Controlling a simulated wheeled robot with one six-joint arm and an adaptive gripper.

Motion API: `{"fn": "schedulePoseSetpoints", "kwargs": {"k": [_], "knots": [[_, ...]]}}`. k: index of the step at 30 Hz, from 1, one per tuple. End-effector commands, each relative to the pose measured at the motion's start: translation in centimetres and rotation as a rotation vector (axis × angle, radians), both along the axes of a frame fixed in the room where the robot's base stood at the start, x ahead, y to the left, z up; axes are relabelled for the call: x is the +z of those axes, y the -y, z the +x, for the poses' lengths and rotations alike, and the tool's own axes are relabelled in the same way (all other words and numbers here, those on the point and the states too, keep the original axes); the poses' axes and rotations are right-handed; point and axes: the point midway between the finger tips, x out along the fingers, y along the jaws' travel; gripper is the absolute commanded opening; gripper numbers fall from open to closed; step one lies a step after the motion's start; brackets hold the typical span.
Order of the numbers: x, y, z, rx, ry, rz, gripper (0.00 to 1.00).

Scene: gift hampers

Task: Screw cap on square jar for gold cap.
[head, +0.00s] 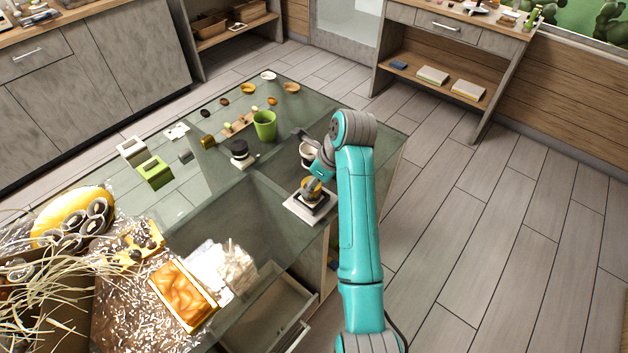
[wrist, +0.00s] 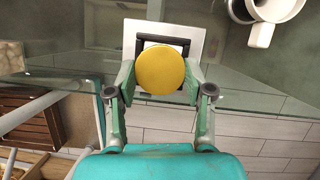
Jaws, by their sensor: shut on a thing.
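The round gold cap (wrist: 160,70) sits between the two fingers of my gripper (wrist: 160,80), which is shut on it. In the head view the gold cap (head: 312,185) is just above a dark square holder (head: 311,203) on a white base plate (head: 296,211) near the table's right edge. In the wrist view the black frame (wrist: 182,42) and the white plate (wrist: 196,32) show behind the cap. The square jar is hidden under the cap and fingers, so I cannot tell whether the cap touches it.
A white cup (head: 306,150) stands just behind the holder, and it also shows in the wrist view (wrist: 262,34). A green cup (head: 264,124) and a dark-lidded jar (head: 240,150) stand further left on the glass table. An open drawer (head: 270,310) is below the front edge.

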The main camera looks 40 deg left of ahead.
Motion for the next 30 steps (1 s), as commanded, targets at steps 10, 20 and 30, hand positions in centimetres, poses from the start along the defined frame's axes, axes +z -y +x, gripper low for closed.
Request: {"fn": "schedulePoseSetpoints", "kwargs": {"k": [10, 20, 30], "knots": [[-0.09, 0.01, -0.20, -0.159, -0.003, -0.001, 0.07], [-0.08, 0.01, -0.30, -0.259, -0.002, -0.002, 0.07], [-0.05, -0.04, -0.33, -0.375, -0.001, -0.001, 0.07]]}}
